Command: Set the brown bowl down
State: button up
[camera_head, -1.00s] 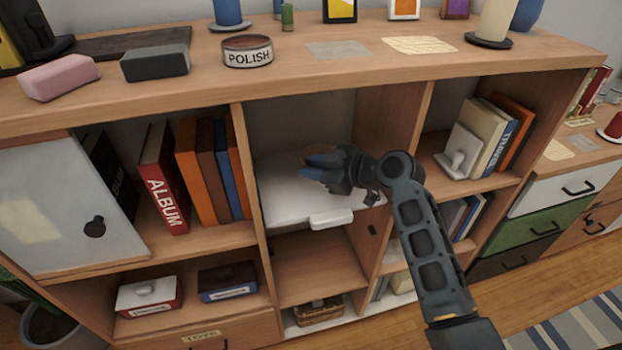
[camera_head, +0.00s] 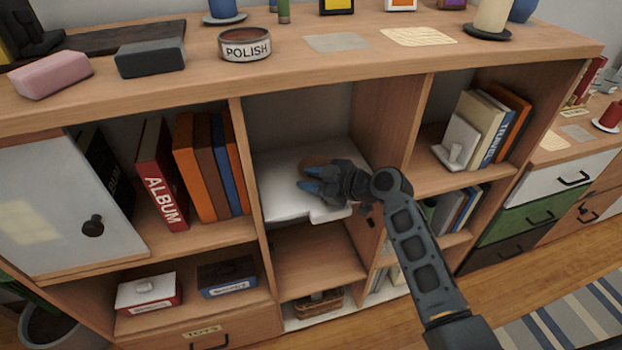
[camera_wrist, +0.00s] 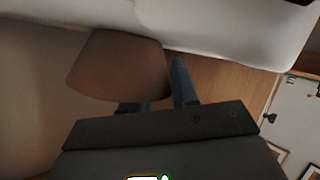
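The brown bowl (camera_head: 316,160) shows small behind my fingers in the middle compartment. In the wrist view the bowl (camera_wrist: 118,65) is large, its side between my two fingers; one finger lies along its right edge and the other is mostly hidden by it. My gripper (camera_head: 311,179), with blue fingertips, is shut on the bowl, over a white flat-topped thing (camera_head: 278,202) in that compartment. Whether the bowl's base touches the white surface cannot be told, as my fingers and wrist cover it.
The compartment's left wall (camera_head: 248,165) and right wall (camera_head: 383,120) stand close on either side. The cabinet top (camera_head: 285,80), with a polish tin (camera_head: 245,45), overhangs it. Books (camera_head: 210,165) fill the compartment to the left. The white surface left of my gripper is clear.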

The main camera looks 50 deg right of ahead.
jog(key=o, duration=0.3)
jog(key=shift+o, duration=0.2)
jog(key=shift+r, duration=0.15)
jog(key=b+v, duration=0.1)
jog(key=v, duration=1.1)
jog(key=s+a+f+m+g+h, duration=0.25)
jog(key=s+a+f+m, duration=0.3)
jog(key=s+a, duration=0.6)
jog(key=s+a+r+t+y, duration=0.1)
jog(key=s+a+r+t, duration=0.3)
jog(key=s+a+r, duration=0.7)
jog(key=v, duration=0.2)
jog(key=shift+s+a, duration=0.25)
jog(key=shift+a, duration=0.05)
jog(key=shift+y, duration=0.25)
